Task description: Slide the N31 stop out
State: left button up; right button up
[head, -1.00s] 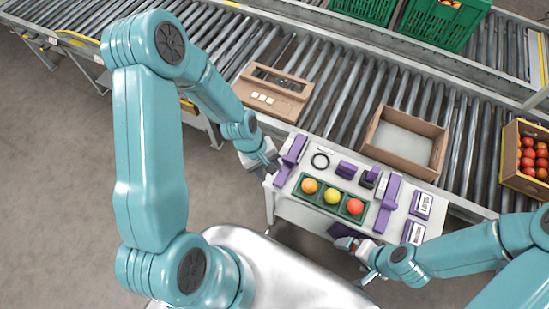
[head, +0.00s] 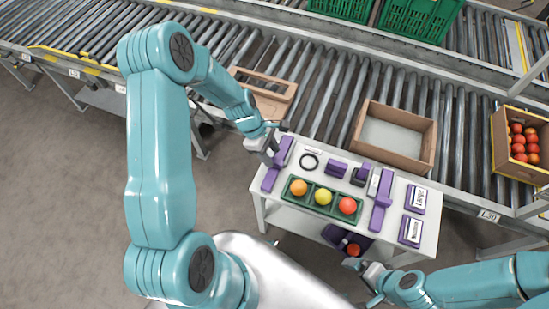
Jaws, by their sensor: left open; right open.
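No label reading N31 is legible, and I cannot tell which part is the stop. A tall purple piece (head: 271,178) stands at the left end of the white table; a similar one (head: 380,214) stands right of the tray. My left gripper (head: 270,155) is open beside the upper part of the left piece; whether it touches is unclear.
An L30 plate (head: 489,216) marks the rail.

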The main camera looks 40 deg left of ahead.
aim_at(275, 161)
pick_arm(q)
jog(key=shift+x, duration=0.8)
jog(key=shift+d+f, duration=0.25)
jog(key=shift+f, duration=0.3)
jog(key=shift+w+f, duration=0.1)
jog(key=shift+f, duration=0.05)
grip_shut()
